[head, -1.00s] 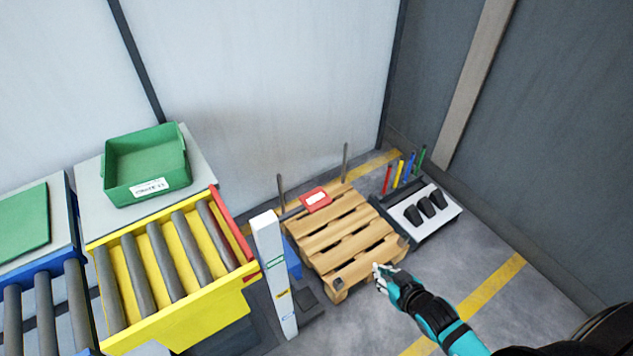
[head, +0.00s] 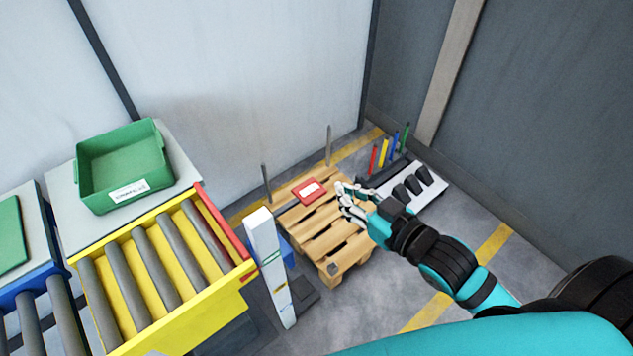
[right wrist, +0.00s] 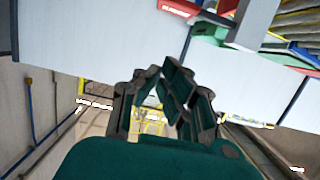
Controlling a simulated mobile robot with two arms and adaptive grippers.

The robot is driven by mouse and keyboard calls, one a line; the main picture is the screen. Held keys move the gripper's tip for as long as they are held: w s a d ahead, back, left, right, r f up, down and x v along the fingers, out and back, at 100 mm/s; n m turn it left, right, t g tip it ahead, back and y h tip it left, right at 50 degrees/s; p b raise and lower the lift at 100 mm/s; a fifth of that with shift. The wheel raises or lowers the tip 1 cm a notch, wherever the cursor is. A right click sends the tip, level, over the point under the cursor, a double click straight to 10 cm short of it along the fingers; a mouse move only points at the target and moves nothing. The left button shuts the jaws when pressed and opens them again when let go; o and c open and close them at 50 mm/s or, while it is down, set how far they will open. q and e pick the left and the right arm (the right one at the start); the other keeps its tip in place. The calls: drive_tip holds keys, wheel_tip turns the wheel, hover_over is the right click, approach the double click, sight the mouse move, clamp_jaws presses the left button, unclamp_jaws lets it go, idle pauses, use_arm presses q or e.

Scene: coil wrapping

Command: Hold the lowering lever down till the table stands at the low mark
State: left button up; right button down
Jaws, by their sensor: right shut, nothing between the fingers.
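A wooden pallet (head: 318,232) with a red, white-labelled plate (head: 309,190) lies low at the centre of the head view. A white post (head: 270,268) with a green and a yellow mark stands at its left. Which mark is the low one is not readable. A light panel (head: 435,190) with black lever-like parts (head: 413,184) lies right of the pallet; I cannot tell which is the lowering lever. My right gripper (head: 345,198) appears over the pallet's right side, shut and empty; it also shows in the right wrist view (right wrist: 160,72). My left gripper is out of view.
A yellow roller table (head: 180,305) and a green crate (head: 125,165) on a grey top stand at left. Several coloured rods (head: 384,152) stand by the back corner. The floor at right, with a yellow line (head: 492,243), is clear.

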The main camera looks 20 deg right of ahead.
drive_tip(key=p, duration=0.2)
hover_over(317, 193)
wheel_tip(317, 193, down, 2)
drive_tip(key=shift+w+a+f, duration=0.1)
wheel_tip(317, 193, down, 3)
drive_tip(key=shift+r, duration=0.15)
drive_tip(key=shift+f, duration=0.75)
drive_tip(key=shift+f, duration=0.1)
